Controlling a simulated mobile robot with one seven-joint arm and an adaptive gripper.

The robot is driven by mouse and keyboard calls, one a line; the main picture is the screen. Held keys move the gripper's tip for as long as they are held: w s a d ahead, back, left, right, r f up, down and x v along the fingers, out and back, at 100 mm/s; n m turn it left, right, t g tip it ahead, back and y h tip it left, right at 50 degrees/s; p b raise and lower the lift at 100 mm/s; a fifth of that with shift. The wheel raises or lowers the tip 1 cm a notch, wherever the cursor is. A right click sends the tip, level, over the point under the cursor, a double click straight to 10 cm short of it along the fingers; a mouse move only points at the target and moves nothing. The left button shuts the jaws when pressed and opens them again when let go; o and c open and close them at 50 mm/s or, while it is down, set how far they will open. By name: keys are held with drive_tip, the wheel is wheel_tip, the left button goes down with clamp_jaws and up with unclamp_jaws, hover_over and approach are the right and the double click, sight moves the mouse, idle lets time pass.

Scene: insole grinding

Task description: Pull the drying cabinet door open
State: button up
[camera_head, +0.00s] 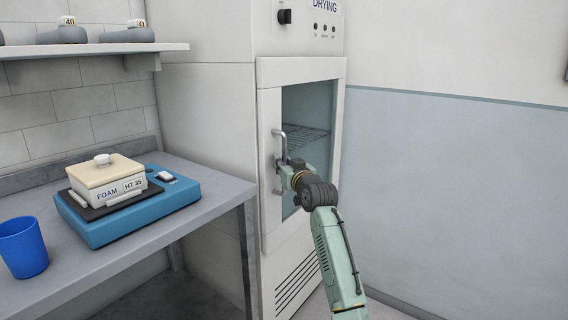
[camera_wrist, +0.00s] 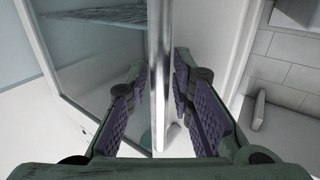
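The drying cabinet (camera_head: 215,110) is a tall white unit, and its door (camera_head: 300,70) has a white frame and a glass pane. The door looks shut. Its vertical metal handle (camera_head: 279,142) is on the door's left side; it also shows in the wrist view as a shiny bar (camera_wrist: 160,60). My gripper (camera_head: 285,168) is at the handle. In the wrist view my gripper (camera_wrist: 159,95) has one purple-padded finger on each side of the bar. Narrow gaps show between bar and fingers, so it looks open around the handle. The exact contact is partly hidden.
A grey bench (camera_head: 165,244) stands left of the cabinet, with a blue device (camera_head: 130,220) carrying a foam box (camera_head: 105,175), and a blue cup (camera_head: 22,247). A wall shelf (camera_head: 90,51) is above. A wall (camera_head: 450,190) lies to the right. A wire rack (camera_head: 304,140) shows behind the glass.

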drive_tip(key=shift+c, duration=0.5)
clamp_jaws()
